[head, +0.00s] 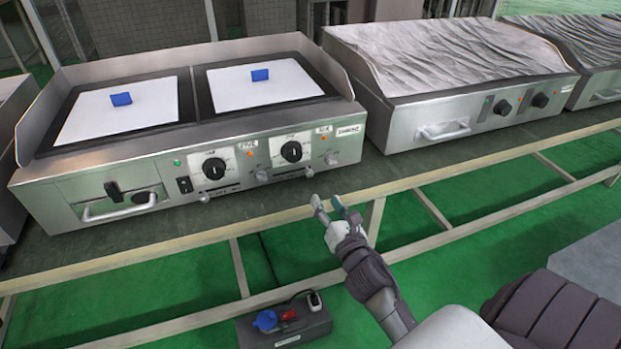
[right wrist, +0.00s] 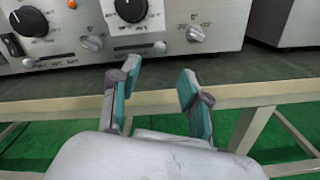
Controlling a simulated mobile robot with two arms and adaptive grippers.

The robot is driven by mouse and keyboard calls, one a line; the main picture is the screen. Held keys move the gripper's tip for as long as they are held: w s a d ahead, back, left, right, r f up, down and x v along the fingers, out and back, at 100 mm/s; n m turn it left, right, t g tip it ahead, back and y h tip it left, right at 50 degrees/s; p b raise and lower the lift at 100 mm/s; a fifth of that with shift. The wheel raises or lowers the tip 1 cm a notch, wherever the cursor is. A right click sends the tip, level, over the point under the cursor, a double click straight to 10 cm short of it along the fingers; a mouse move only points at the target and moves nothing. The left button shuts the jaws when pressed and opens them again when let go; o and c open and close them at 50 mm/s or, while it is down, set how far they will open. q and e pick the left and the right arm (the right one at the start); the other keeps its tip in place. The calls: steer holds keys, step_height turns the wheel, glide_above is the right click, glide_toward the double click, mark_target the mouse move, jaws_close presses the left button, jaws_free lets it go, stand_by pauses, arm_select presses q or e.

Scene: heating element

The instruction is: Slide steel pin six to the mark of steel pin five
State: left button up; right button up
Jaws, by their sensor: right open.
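The griddle (head: 110,178) on the left carries several small steel pins low on its front panel. One pin (head: 331,159) is at the right end, another (head: 309,172) is lower and to its left, and one (head: 261,176) is near the middle. In the right wrist view the right-end pin (right wrist: 195,34) and the lower pin (right wrist: 160,47) show beside printed marks. I cannot read which pins are five and six. My right gripper (head: 327,203) is open and empty, in front of and below the panel's right part, apart from it. My left gripper is out of view.
Two black dials (head: 214,168) (head: 291,151) sit above the pins. The table's front edge (head: 180,242) runs below the panel. A second griddle (head: 400,128) stands to the right. Blue blocks (head: 121,99) (head: 260,75) lie on the white plates.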

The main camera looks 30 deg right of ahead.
mark_target(311, 175)
steer(key=b+x, duration=0.1)
steer(key=x, duration=0.8)
steer(key=shift+w+d+f, duration=0.1)
steer(key=shift+w, duration=0.3)
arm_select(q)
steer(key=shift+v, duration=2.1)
arm_select(e)
steer(key=shift+w+d, duration=0.15)
steer(key=shift+w, duration=0.4)
jaws_close()
